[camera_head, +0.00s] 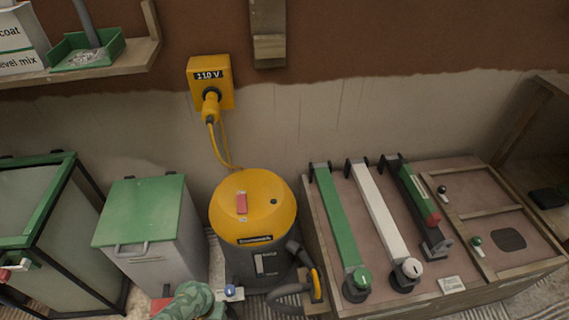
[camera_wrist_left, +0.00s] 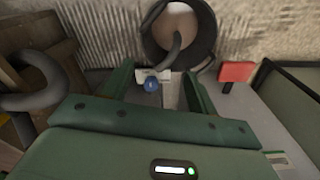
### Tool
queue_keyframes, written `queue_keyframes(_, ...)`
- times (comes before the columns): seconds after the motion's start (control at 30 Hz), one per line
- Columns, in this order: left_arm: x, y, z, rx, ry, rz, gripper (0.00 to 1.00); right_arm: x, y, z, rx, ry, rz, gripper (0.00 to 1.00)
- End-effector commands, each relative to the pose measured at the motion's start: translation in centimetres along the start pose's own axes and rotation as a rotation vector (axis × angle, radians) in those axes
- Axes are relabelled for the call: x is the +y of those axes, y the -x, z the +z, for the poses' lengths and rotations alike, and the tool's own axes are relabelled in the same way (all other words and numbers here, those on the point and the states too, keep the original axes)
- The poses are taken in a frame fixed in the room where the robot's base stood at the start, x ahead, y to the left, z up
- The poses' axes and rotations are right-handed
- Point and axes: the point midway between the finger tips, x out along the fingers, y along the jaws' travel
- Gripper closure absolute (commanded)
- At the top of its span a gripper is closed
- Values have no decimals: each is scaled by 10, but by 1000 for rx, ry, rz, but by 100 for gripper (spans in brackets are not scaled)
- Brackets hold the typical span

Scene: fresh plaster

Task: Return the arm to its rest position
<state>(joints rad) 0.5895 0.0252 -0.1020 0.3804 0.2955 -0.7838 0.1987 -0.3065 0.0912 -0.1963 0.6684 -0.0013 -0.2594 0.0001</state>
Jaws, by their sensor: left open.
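My left arm, with a mottled green link (camera_head: 190,300), shows at the bottom edge of the head view, low in front of the grey bin and the yellow vacuum. My left gripper (camera_wrist_left: 160,88) fills the lower middle of the left wrist view. Its two green fingers are spread apart. A small blue knob (camera_wrist_left: 151,85) on a white plate shows between them in that picture; I cannot tell whether it touches a finger. The blue knob also shows in the head view (camera_head: 230,291). My right gripper is in neither view.
The yellow vacuum (camera_head: 252,210) stands beside the grey bin with a green lid (camera_head: 140,210). A wooden bench (camera_head: 450,265) with green and white bar tools is at right, a glass-sided cabinet (camera_head: 60,240) at left. A red block (camera_wrist_left: 237,71) is right of my fingers.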

Motion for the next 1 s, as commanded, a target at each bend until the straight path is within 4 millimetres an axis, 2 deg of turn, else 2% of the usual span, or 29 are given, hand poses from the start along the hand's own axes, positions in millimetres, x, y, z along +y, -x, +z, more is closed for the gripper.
queue_keyframes(0.1, 0, 4, -21, 78, -24, -7, 41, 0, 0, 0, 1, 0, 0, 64)
queue_keyframes(0.2, -2, 5, -30, 144, -54, -19, 41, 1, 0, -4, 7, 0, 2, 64)
queue_keyframes(0.33, -5, -7, -8, 194, -103, -36, 41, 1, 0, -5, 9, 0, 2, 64)
queue_keyframes(0.47, -6, -22, 31, 206, -146, -45, 41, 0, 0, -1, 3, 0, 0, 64)
queue_keyframes(0.57, -6, -33, 70, 201, -180, -49, 41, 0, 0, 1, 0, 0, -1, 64)
queue_keyframes(0.67, -6, -43, 118, 183, -214, -48, 41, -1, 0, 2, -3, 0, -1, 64)
queue_keyframes(0.77, -5, -51, 180, 148, -249, -43, 41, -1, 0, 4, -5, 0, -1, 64)
queue_keyframes(0.83, -4, -54, 233, 110, -275, -35, 41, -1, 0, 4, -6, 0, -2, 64)
queue_keyframes(0.9, -3, -54, 286, 65, -294, -24, 41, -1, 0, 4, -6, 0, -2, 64)
queue_keyframes(1.0, -2, -48, 351, -7, -312, -11, 41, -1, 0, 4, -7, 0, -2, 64)
